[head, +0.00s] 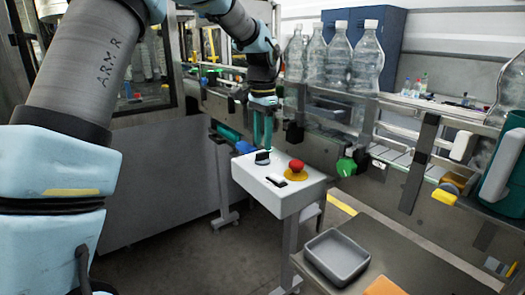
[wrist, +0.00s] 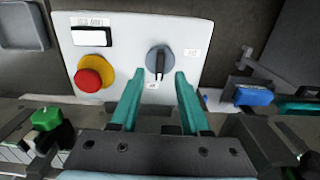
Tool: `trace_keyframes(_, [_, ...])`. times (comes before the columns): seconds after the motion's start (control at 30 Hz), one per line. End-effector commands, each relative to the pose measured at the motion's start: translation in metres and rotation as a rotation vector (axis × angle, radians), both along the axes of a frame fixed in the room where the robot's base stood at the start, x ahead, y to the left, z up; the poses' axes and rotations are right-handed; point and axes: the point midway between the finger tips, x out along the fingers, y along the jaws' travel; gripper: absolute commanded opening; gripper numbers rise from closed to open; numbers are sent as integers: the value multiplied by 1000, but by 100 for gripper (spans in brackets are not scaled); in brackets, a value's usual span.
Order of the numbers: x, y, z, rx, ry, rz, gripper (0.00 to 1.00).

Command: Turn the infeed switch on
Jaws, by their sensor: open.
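The switch is a dark rotary knob on a round grey plate (wrist: 160,62), on a white control panel (wrist: 130,25). In the wrist view its handle stands upright in the picture, in line with the small label below it; another label sits to its right. I cannot read either label surely. My gripper (wrist: 158,77) is open, with one teal finger on each side of the handle, apart from it in the picture. In the head view my gripper (head: 262,146) points down over the knob (head: 262,158) on the panel box (head: 284,202); the fingertips are close to it.
A red mushroom button (head: 297,165) on a yellow base and a white rectangular button (wrist: 88,37) share the panel. A conveyor with large clear bottles (head: 340,60) runs behind. A grey tray (head: 336,257) stands at the front right.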

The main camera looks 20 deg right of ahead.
Motion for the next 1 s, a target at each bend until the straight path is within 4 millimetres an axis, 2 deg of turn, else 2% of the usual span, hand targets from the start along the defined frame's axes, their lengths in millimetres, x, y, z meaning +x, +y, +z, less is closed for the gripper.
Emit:
trace_keyframes(0.2, [0, -1, 42, -4, -3, 0, 46])
trace_keyframes(0.4, [0, 0, 67, -1, 0, -1, 46])
trace_keyframes(0.57, [0, 0, 73, 0, 0, -1, 46])
trace_keyframes(1.0, [0, 2, 72, 0, 0, 4, 46])
